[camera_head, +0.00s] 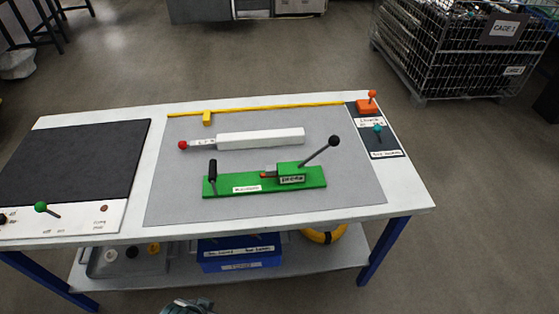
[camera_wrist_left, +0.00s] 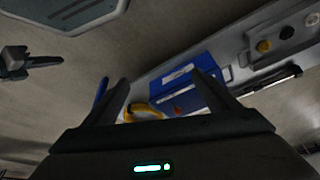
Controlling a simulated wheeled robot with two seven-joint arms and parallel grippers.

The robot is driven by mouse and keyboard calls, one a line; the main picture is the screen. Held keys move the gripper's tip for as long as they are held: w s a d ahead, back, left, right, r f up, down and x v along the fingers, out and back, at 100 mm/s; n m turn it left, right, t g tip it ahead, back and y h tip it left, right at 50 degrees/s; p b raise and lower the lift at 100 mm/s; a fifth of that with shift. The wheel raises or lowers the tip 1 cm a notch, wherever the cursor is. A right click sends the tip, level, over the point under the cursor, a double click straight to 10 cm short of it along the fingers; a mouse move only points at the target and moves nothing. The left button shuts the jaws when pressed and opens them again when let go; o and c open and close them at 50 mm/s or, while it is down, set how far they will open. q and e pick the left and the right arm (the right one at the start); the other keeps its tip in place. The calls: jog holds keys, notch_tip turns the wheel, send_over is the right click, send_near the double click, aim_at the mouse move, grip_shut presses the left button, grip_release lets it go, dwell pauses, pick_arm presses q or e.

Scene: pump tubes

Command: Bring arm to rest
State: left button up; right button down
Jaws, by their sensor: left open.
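My left gripper (camera_wrist_left: 160,77) is open, with its two dark fingers spread and nothing between them. It is in front of the table's lower shelf, with a blue box (camera_wrist_left: 184,92) beyond the fingers. In the head view a grey part of my own arm (camera_head: 188,306) shows at the bottom edge; its fingers cannot be made out. A dark gripper-like shape (camera_wrist_left: 28,63) at the left of the wrist view looks like my right gripper; its jaws are unclear. On the table's grey mat (camera_head: 350,185) lie a white tube (camera_head: 260,138) with a red end and a green lever fixture (camera_head: 245,190).
A yellow rail (camera_head: 255,107) runs along the mat's back edge. An orange knob (camera_head: 369,104) and a teal knob (camera_head: 378,130) stand at right, a green-knobbed lever (camera_head: 45,208) at left. The shelf holds a tray (camera_head: 96,270). A wire cage (camera_head: 455,50) stands back right.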

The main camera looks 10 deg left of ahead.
pick_arm(q)
jog(key=d+f+t, duration=0.1)
jog(key=d+f, duration=0.1)
jog(key=f, duration=1.1)
jog(key=d+f+t+h, duration=0.1)
jog(key=d+f, duration=0.1)
jog(key=f, duration=1.1)
jog(key=shift+s+f+t, duration=0.2)
jog(key=shift+f+t, duration=0.2)
